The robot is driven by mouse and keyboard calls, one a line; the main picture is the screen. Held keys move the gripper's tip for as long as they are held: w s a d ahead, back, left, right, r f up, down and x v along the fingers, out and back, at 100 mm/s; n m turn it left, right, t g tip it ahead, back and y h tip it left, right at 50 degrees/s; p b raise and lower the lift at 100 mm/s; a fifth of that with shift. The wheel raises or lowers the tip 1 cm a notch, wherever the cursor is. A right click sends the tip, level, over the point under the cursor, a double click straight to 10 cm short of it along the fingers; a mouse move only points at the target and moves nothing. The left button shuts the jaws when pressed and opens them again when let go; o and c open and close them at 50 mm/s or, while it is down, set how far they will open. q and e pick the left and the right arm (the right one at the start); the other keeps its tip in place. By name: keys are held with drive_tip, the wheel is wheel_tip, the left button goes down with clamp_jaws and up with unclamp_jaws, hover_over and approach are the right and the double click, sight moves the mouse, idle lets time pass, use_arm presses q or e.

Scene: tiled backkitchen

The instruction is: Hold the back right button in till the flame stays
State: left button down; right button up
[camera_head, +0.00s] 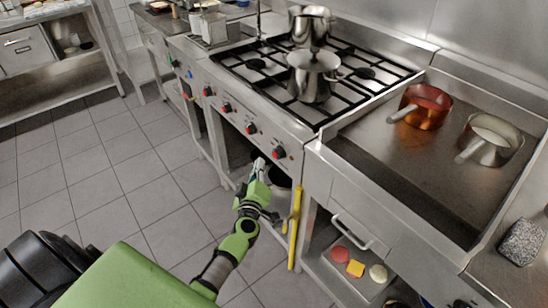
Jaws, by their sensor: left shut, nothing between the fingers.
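The gas stove (345,112) has black grates and a row of red-marked knobs on its front, with the rightmost knob (279,152) nearest my gripper. I cannot tell which knob serves the back right burner. No flame can be made out on the burners. My left gripper (259,165) is shut and empty. In the picture it is just left of and below the rightmost knob, and appears apart from it. My right gripper is not in view.
A steel pot (310,77) and another steel pot (309,27) stand on the grates. A copper pan (428,106) and steel saucepan (490,139) sit on the right counter. A yellow bar (295,228) stands upright below the stove front. Tiled floor on the left is clear.

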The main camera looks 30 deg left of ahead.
sight(275, 156)
use_arm(q)
drive_tip(key=shift+w+d, duration=0.25)
drive_tip(key=shift+w, duration=0.35)
drive_tip(key=shift+w+d, duration=0.25)
drive_tip(key=shift+w, duration=0.35)
idle(0.6)
drive_tip(key=shift+w, duration=0.1)
drive_tip(key=shift+w+d, duration=0.15)
drive_tip(key=shift+w, duration=0.1)
drive_tip(key=shift+w+d, duration=0.15)
drive_tip(key=shift+w, duration=0.2)
idle(2.4)
drive_tip(key=shift+s, duration=0.1)
idle(1.6)
drive_tip(key=shift+s+a+p, duration=0.35)
drive_tip(key=shift+s, duration=0.3)
